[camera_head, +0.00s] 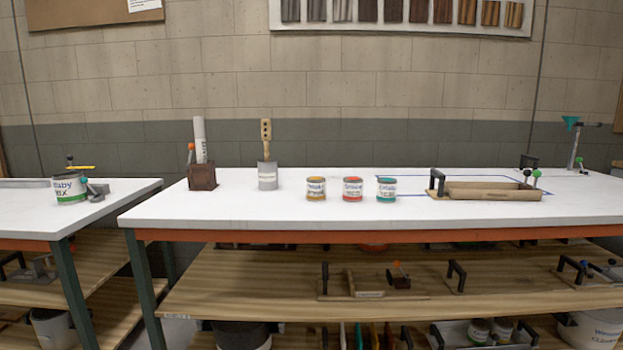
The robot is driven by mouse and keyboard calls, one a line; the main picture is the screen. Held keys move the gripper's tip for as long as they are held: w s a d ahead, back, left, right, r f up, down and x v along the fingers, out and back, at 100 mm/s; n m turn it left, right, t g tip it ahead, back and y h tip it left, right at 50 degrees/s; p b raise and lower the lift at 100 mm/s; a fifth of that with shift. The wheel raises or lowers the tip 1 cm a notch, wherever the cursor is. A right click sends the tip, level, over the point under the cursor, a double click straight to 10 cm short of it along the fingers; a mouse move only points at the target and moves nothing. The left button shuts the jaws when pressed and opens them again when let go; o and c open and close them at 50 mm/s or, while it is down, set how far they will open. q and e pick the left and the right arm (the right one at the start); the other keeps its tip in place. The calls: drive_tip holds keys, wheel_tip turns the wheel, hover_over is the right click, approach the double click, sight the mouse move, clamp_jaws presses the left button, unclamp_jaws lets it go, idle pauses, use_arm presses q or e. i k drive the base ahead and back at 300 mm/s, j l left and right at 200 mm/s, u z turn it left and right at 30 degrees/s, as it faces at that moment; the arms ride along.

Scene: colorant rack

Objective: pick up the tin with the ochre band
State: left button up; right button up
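A tin with a teal band (386,190) stands right of that one. Neither of my grippers shows in the head view.
Left of the tins stand a grey can with a wooden-handled tool (267,174) and a brown holder (202,177). A wooden tray (487,191) lies to the right. A lower shelf (230,291) runs beneath. Bare bench surrounds the tins.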

sight(317, 186)
drive_tip(key=i+j+u, duration=0.2)
drive_tip(key=i, duration=0.3)
drive_tip(key=i+j+u, duration=0.15)
drive_tip(key=i, duration=0.4)
